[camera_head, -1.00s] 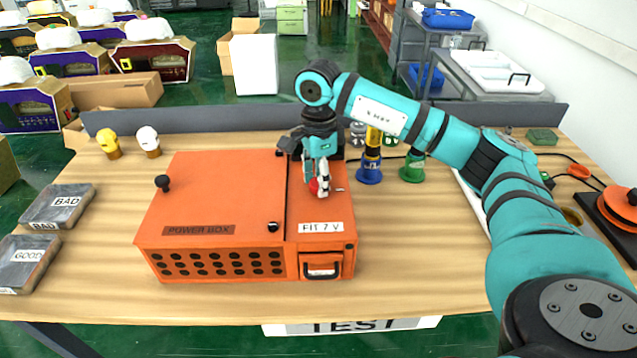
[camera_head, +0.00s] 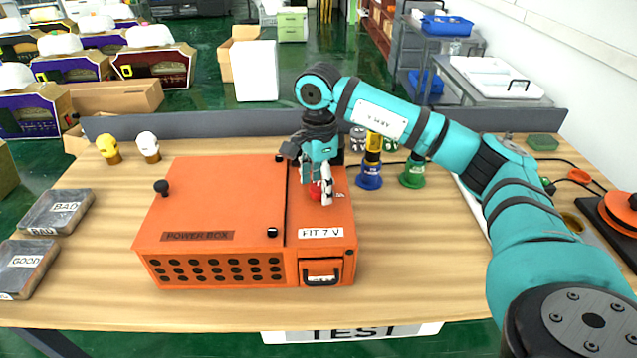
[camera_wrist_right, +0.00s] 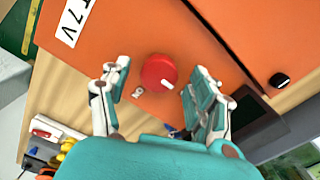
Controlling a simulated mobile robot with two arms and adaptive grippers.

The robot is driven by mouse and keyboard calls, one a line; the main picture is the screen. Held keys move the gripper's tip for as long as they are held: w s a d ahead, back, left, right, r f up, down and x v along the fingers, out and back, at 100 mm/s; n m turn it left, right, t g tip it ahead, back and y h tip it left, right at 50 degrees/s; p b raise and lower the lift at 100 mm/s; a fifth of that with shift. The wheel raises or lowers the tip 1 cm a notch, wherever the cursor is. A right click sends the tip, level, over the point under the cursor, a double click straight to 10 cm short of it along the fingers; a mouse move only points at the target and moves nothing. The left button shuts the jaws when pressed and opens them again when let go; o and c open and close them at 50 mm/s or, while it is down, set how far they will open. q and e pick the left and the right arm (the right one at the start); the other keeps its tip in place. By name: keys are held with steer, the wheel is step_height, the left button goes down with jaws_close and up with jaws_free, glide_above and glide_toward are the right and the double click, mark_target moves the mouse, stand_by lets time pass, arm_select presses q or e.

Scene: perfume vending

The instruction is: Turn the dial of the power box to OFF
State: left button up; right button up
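The orange power box (camera_head: 215,208) stands on the wooden table with its lid closed. Its red dial (camera_head: 315,190) is on the top of the narrow right section, partly hidden by my right gripper (camera_head: 319,198). In the right wrist view the round red dial (camera_wrist_right: 158,72) shows a white mark at its lower right edge. A small light label lies beside it on the box. In that view my right gripper (camera_wrist_right: 160,92) is open, with one finger on each side of the dial and visible gaps to it. My left gripper is not in view.
Yellow and white bulbs (camera_head: 148,146) stand at the back left. Blue and green stands (camera_head: 369,176) are right of the box. An orange device (camera_head: 620,215) sits at the far right.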

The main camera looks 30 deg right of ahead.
mark_target(319, 187)
step_height(319, 187, up, 12)
stand_by(0.6)
